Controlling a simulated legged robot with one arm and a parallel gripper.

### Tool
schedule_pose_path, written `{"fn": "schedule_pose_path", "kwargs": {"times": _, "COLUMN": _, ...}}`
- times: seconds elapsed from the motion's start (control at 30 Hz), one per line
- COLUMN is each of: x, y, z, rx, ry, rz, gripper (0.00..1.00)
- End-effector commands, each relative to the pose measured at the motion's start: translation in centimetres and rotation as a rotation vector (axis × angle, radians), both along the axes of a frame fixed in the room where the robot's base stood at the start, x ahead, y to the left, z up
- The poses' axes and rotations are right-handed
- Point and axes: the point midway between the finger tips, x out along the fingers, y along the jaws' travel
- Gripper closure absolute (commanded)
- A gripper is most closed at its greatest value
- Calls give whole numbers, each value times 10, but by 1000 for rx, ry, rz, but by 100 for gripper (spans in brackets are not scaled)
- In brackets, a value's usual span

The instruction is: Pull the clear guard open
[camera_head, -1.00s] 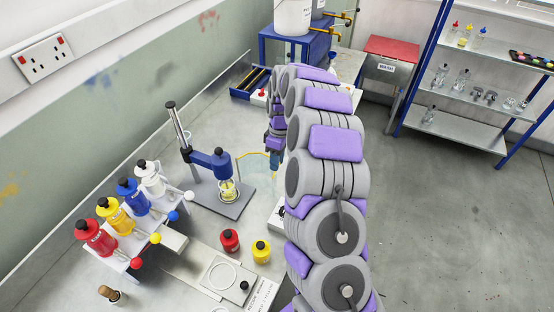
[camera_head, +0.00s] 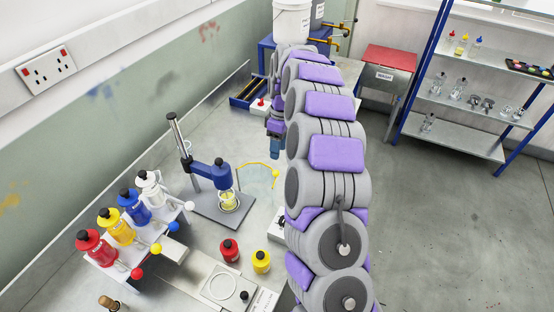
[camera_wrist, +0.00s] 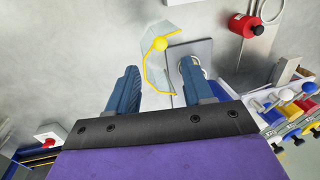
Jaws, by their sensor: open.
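The clear guard (camera_head: 256,174) is a transparent panel with a yellow edge and a yellow ball knob (camera_head: 276,173). It stands beside the blue-armed stand (camera_head: 212,170), which has a jar of yellow (camera_head: 228,199) on its base. In the wrist view the guard (camera_wrist: 152,66) shows ahead of the fingers, with its yellow knob (camera_wrist: 160,44) beyond the fingertips. My gripper (camera_wrist: 159,66) is open and empty, its two blue fingers apart. In the head view my gripper (camera_head: 275,147) is just behind the knob in the picture, and the arm hides part of it. I see no contact with the knob.
Red, yellow, blue and white bottles stand in a rack (camera_head: 174,250) at lower left. A red jar (camera_head: 229,250) and a yellow jar (camera_head: 261,261) stand near a grey plate (camera_head: 208,288). A blue tray (camera_head: 250,92) and a red button box (camera_head: 261,106) lie farther back.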

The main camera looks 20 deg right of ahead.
Motion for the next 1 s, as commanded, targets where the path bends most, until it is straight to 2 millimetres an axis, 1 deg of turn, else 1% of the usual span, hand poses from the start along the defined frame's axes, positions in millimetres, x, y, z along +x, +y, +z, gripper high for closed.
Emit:
{"fn": "schedule_pose_path", "kwargs": {"times": 0.03, "x": 3, "y": -2, "z": 12, "rx": -2, "ry": -3, "rz": -1, "gripper": 49}}
{"fn": "schedule_pose_path", "kwargs": {"times": 0.1, "x": 5, "y": -4, "z": 27, "rx": -2, "ry": -2, "rz": 0, "gripper": 49}}
{"fn": "schedule_pose_path", "kwargs": {"times": 0.3, "x": 10, "y": -8, "z": 58, "rx": -2, "ry": -2, "rz": 1, "gripper": 49}}
{"fn": "schedule_pose_path", "kwargs": {"times": 0.4, "x": 11, "y": -9, "z": 67, "rx": 0, "ry": 1, "rz": 1, "gripper": 49}}
{"fn": "schedule_pose_path", "kwargs": {"times": 0.6, "x": 12, "y": -10, "z": 77, "rx": 0, "ry": 1, "rz": 1, "gripper": 49}}
{"fn": "schedule_pose_path", "kwargs": {"times": 1.0, "x": 12, "y": -10, "z": 78, "rx": 0, "ry": 1, "rz": 1, "gripper": 49}}
